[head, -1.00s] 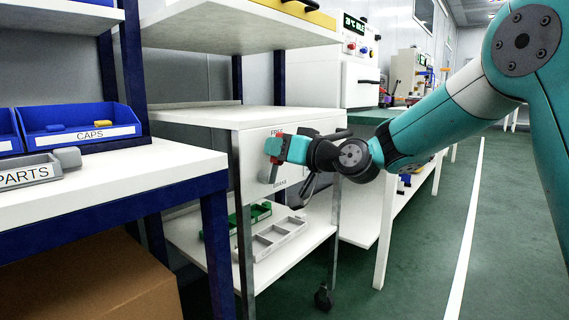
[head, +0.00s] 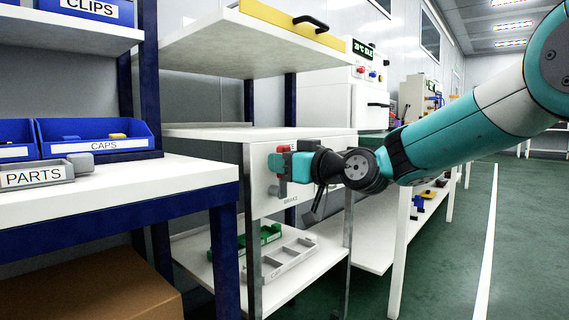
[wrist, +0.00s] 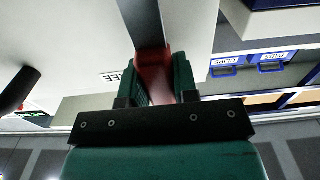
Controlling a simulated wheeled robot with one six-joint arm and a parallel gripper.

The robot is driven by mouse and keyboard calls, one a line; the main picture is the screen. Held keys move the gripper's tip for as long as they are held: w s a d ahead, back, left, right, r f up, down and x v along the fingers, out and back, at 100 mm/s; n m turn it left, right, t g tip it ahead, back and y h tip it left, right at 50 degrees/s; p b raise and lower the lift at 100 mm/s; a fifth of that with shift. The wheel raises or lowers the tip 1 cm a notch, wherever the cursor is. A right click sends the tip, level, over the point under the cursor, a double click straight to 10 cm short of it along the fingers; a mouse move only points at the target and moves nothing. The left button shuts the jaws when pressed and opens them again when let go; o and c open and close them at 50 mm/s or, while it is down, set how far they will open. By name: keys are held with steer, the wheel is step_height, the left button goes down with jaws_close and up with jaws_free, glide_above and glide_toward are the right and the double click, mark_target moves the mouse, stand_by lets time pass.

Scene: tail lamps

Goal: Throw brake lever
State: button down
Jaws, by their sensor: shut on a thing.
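The brake lever has a red grip (head: 284,149) and a grey shaft, and stands on the white front panel (head: 318,178) of a wheeled cart. The lettering BRAKE shows low on this panel. My gripper (head: 279,163) is at the lever from the right, with its fingers around the red grip. In the wrist view the red grip (wrist: 154,72) sits between the two green fingers of my gripper (wrist: 156,85), and the grey shaft (wrist: 142,20) runs away from it. The fingers are shut on the grip. They partly hide the lever in the head view.
A dark bar handle (wrist: 18,90) sticks out beside the lever in the wrist view. A blue-framed bench (head: 120,190) with a blue CAPS bin (head: 95,146) stands at the left. A grey tray (head: 280,262) lies on the cart's lower shelf. Open floor (head: 450,250) lies at the right.

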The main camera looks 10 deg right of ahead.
steer(key=shift+f, duration=0.15)
steer(key=c, duration=0.9)
jaws_free()
steer(key=p+v, duration=0.1)
steer(key=v, duration=1.6)
steer(key=shift+s+d, duration=0.1)
steer(key=shift+d, duration=0.05)
